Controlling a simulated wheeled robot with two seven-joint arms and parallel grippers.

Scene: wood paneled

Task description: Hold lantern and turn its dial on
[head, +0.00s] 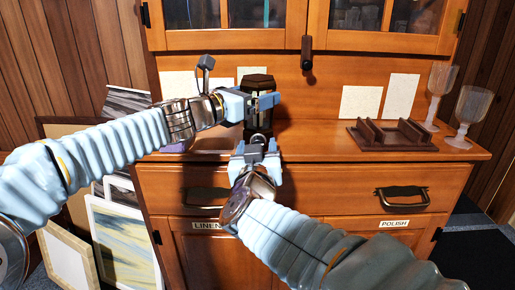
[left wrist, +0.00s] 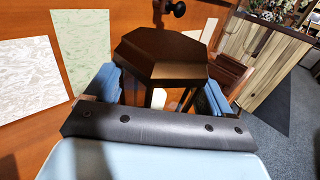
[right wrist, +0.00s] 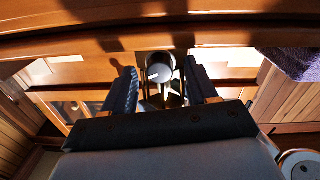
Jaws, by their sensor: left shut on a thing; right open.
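The dark lantern (head: 257,83) has an eight-sided brown top and stands upright at the cabinet counter's front. My left gripper (head: 255,105) is shut around its upper body. In the left wrist view the lantern's top (left wrist: 165,52) rises between the two fingers (left wrist: 163,98). My right gripper (head: 258,150) is open just below and in front of the lantern. In the right wrist view a round pale dial (right wrist: 160,73) with a dark line faces me between the open fingers (right wrist: 162,88). I cannot tell whether the fingers touch the dial. My grippers hide much of the lantern's body.
The wooden counter (head: 320,140) carries a dark wooden rack (head: 392,137) and two glass goblets (head: 470,110) at right. Pale cards lean on the back panel. Drawers with dark handles (head: 402,195) are below. Framed pictures (head: 125,240) lean at left.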

